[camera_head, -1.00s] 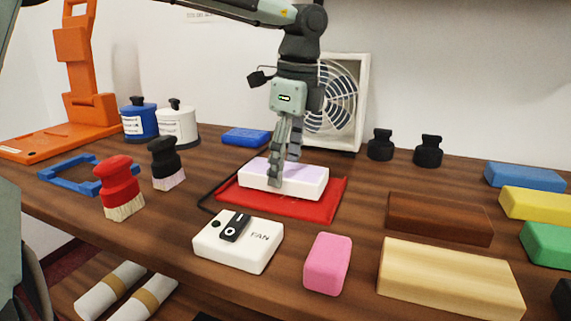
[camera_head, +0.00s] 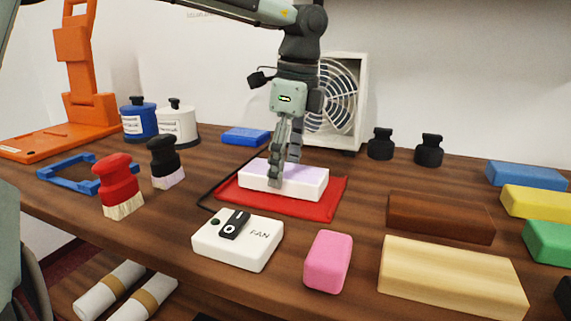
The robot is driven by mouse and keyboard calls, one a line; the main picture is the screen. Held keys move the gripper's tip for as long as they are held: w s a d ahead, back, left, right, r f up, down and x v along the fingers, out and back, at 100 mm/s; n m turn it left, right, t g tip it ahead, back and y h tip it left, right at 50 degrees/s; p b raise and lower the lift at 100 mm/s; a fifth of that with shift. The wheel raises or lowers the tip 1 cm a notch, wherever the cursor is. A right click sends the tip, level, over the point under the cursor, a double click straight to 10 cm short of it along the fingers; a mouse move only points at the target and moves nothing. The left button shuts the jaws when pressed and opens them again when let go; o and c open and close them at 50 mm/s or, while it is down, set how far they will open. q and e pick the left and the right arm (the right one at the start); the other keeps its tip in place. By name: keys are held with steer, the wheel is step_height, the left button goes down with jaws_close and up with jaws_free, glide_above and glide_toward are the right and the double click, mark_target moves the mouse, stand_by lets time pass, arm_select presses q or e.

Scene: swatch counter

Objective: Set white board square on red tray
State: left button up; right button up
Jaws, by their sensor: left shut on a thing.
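The white board (camera_head: 310,185) is a flat block with a pale lilac top. It lies on the red tray (camera_head: 312,209), toward the tray's back part, with red showing in front of it and at its right. Its long side looks roughly in line with the tray's, though I cannot tell exactly how square it is. My left gripper (camera_head: 281,180) points down and is shut on the board near its middle, its fingers hiding part of the top and front face. My right gripper is not in view.
A white fan switch box (camera_head: 238,243) and a pink block (camera_head: 327,262) stand in front of the tray. A brown block (camera_head: 440,217) lies to the right. A fan (camera_head: 345,100) stands behind, and a red brush (camera_head: 118,180) and black brush (camera_head: 164,157) stand left.

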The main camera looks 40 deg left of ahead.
arm_select(q)
steer(key=shift+f, duration=0.15)
steer(key=o, duration=1.3)
steer(key=shift+o, duration=0.2)
